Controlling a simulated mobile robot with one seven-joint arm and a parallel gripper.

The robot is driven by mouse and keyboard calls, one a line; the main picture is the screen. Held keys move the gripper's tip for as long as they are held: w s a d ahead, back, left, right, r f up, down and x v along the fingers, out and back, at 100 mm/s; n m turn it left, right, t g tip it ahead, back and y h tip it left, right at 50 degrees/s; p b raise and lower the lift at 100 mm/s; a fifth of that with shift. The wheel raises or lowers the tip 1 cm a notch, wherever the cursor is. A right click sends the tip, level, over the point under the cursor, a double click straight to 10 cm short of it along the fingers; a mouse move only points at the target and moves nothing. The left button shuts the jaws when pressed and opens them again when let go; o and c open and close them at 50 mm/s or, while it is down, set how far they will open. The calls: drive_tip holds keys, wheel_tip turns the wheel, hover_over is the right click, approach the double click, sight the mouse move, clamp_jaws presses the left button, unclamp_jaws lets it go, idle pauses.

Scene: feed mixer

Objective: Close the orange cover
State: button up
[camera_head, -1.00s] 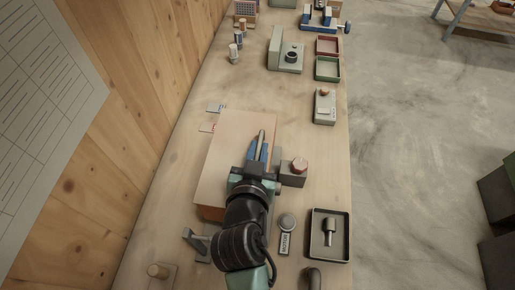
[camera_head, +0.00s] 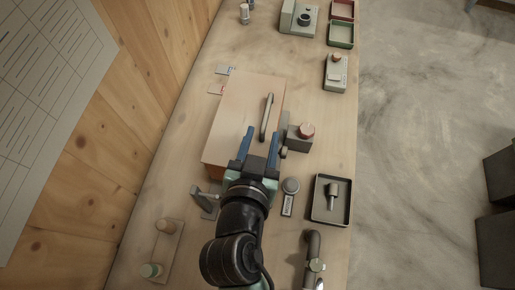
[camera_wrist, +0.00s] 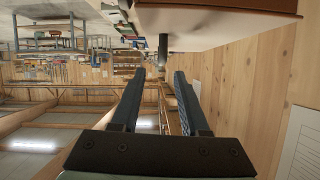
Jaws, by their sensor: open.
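The orange cover (camera_head: 236,112) is a pale orange-tan panel with a darker orange front edge, left of centre in the head view. A grey bar handle (camera_head: 267,115) stands along its right part. My gripper (camera_head: 262,132) is open and empty, its two blue fingers pointing at the near end of the handle. In the wrist view, the cover (camera_wrist: 225,22) fills the top and the handle (camera_wrist: 163,48) shows just beyond the gap between the fingers (camera_wrist: 160,75). The fingers look apart from the handle. I cannot tell how far the cover is tilted.
Right of the cover is a grey box with a red knob (camera_head: 306,131). A dark tray (camera_head: 318,212) holds a small tool. A grey bracket (camera_head: 206,202) and a board with pegs (camera_head: 162,250) are at lower left. A wooden wall (camera_head: 125,110) bounds the left side.

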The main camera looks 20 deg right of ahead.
drive_tip(key=shift+v, duration=2.35)
